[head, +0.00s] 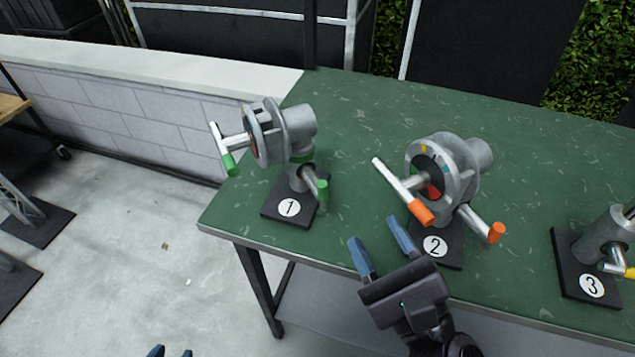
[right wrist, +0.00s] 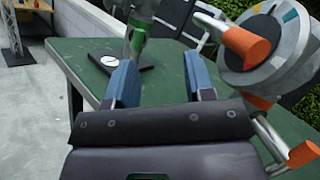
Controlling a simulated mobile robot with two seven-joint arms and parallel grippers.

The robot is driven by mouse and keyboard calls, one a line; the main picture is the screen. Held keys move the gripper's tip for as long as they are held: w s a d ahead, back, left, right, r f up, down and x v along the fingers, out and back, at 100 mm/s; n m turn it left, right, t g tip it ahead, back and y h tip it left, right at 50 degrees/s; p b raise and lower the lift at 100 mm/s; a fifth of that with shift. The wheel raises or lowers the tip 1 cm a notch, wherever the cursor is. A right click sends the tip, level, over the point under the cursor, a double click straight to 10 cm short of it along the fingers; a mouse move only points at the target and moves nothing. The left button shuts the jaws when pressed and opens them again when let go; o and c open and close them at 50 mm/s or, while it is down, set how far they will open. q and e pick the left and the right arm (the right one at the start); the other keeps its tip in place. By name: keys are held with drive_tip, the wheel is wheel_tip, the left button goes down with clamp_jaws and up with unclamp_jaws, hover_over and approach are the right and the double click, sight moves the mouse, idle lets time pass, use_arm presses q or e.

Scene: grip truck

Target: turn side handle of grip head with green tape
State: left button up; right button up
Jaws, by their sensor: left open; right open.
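The grip head with green tape (head: 299,127) stands on a black base marked 1 at the table's left end. Its side handle has a green tip (head: 322,190) low on the right of its post; another green-tipped handle (head: 228,163) sticks out at upper left. In the right wrist view its green-taped post (right wrist: 138,45) shows beyond the fingers, its top cut off. My right gripper (head: 378,240) is open and empty at the table's front edge, between bases 1 and 2, apart from both. Only the blue fingertips of my left gripper (head: 170,352) show at the bottom edge, away from the table.
A grip head with orange-tipped handles (head: 465,160) stands on base 2, close right of my right gripper. A third on base 3 (head: 590,270) has a yellow-tipped handle. The green table (head: 350,110) is clear between bases 1 and 2. A low block wall (head: 130,115) is behind left.

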sight(326, 199)
drive_tip(key=shift+w+a+r+m+h, duration=0.1)
drive_tip(key=shift+w+a+m+h, duration=0.1)
drive_tip(key=shift+m, duration=0.4)
drive_tip(key=shift+w+a+m+h, duration=0.1)
drive_tip(key=shift+w+m, duration=0.05)
drive_tip(key=shift+m, duration=0.45)
drive_tip(key=m, duration=0.1)
drive_tip(key=a+f+m+g, duration=0.1)
drive_tip(key=m, duration=0.1)
drive_tip(key=shift+w+a+p, duration=0.1)
drive_tip(key=shift+w+p, duration=0.25)
drive_tip(key=shift+w+a+f+m+g+h, duration=0.25)
drive_tip(key=shift+a+f+m+g, duration=0.45)
drive_tip(key=shift+m+g, duration=0.35)
drive_tip(key=x, duration=1)
drive_tip(key=shift+w, duration=0.2)
clamp_jaws()
